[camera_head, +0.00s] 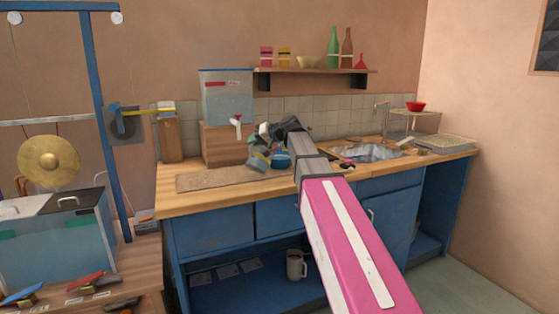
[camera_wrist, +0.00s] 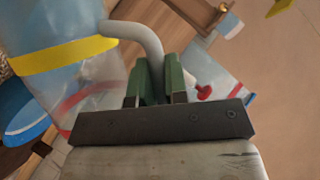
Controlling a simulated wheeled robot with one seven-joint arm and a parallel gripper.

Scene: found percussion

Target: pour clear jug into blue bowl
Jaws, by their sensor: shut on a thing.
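The clear jug (camera_wrist: 65,60) has a yellow band and a red line, and fills the left of the wrist view. My gripper (camera_wrist: 160,80) has green fingers shut on the jug's pale curved handle. In the head view the jug (camera_head: 257,162) looks tilted, above the counter. The blue bowl (camera_head: 281,160) is on the counter, just right of the jug in that view. It also shows at the left edge of the wrist view (camera_wrist: 18,105), partly cut off. My gripper (camera_head: 268,133) partly hides the jug. I cannot tell whether anything flows from it.
A clear tank (camera_head: 226,98) on a wooden box (camera_head: 225,145) stands behind the jug. A brown mat (camera_head: 205,182) lies at the counter front. A sink (camera_head: 370,152) is to the right. A shelf (camera_head: 315,71) with bottles hangs above. A gong (camera_head: 49,161) is at left.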

